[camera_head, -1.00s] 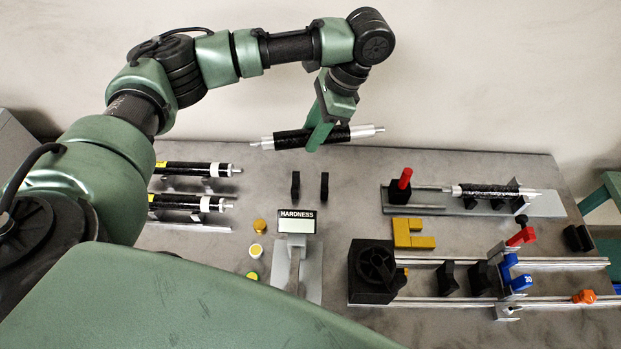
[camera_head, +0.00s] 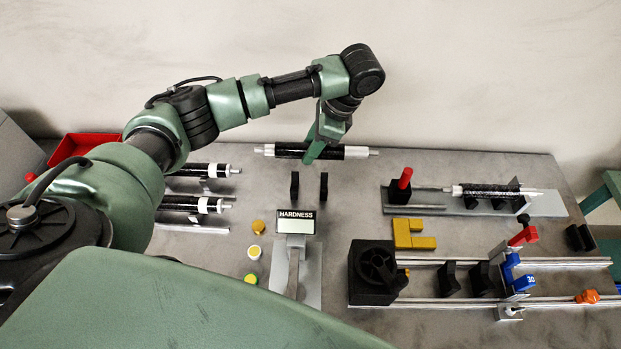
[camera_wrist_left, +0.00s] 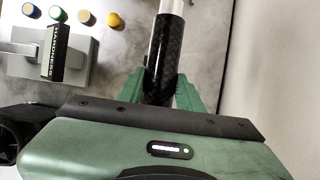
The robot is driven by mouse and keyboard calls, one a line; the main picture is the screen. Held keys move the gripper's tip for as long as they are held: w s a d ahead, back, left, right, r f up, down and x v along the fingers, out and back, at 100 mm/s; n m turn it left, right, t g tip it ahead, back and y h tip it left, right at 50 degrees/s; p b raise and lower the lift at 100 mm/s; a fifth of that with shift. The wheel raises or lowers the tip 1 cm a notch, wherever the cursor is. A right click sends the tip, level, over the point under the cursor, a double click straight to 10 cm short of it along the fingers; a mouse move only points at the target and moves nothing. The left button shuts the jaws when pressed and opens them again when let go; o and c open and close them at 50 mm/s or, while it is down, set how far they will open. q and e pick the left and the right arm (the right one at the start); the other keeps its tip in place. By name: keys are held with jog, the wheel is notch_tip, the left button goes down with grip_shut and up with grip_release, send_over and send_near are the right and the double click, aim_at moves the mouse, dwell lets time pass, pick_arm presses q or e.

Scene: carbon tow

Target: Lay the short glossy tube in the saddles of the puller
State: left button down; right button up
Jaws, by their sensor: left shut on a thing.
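My left gripper (camera_head: 315,150) is shut around the middle of a black glossy tube (camera_head: 290,150) on a silver rod. What looks like the puller has a black block with a wheel (camera_head: 376,272), two rails and black saddles (camera_head: 448,278). Its saddles hold nothing. My right gripper is not in view.
A pair of black stands (camera_head: 295,186) sits by the hardness tester (camera_head: 296,222). Another patterned tube (camera_head: 490,190) lies in the far right fixture with a red handle (camera_head: 404,178). Banded tubes (camera_head: 190,204) lie at left, near a red tray (camera_head: 78,145). A yellow block (camera_head: 408,234) stands mid-bench.

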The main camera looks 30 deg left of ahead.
pick_arm(q)
notch_tip(320, 180, down, 10)
jog(key=shift+f+p, duration=0.2)
jog(key=shift+p, duration=0.4)
jog(key=shift+f, duration=0.45)
jog(key=shift+f, duration=0.15)
jog(key=c, duration=0.9)
grip_release()
